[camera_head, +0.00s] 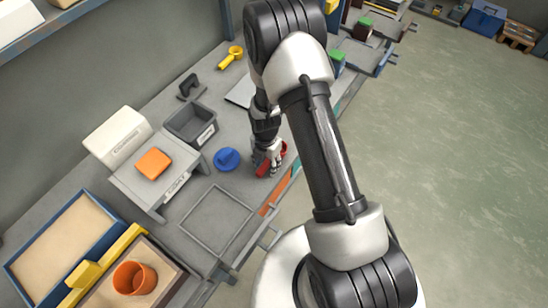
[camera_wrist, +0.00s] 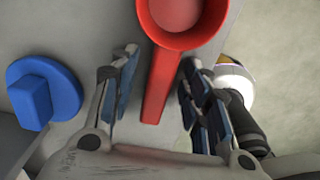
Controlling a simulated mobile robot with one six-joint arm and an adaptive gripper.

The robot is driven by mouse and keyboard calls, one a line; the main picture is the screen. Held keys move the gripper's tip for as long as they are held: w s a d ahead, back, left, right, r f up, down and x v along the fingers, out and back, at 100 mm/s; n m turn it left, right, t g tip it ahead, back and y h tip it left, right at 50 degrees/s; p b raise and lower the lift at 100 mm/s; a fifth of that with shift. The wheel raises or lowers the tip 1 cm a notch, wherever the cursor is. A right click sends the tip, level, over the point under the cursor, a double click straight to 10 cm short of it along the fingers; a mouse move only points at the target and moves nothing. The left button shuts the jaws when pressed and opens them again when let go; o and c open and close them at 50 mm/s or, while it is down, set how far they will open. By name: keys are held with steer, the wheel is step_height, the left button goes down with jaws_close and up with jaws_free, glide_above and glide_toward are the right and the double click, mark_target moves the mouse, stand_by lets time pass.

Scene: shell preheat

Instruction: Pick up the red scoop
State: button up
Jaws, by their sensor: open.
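The red scoop (camera_wrist: 162,84) lies on the grey bench in the wrist view, its round bowl at the top and its straight handle running down between my fingers. My gripper (camera_wrist: 157,85) is open, with one finger on each side of the handle and a visible gap on both sides. In the head view my gripper (camera_head: 267,160) is low over the bench near its front edge. There it hides most of the red scoop (camera_head: 284,149), and only small red parts show.
A blue round lid-like piece with a raised grip (camera_head: 227,159) lies just left of my gripper. A grey bin (camera_head: 191,123), an orange block (camera_head: 153,163) on a grey stand and a yellow scoop (camera_head: 232,57) are farther off. An empty outlined grey area (camera_head: 215,222) lies nearby.

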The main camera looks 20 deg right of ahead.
steer(key=shift+c, duration=0.3)
jaws_close()
stand_by(0.3)
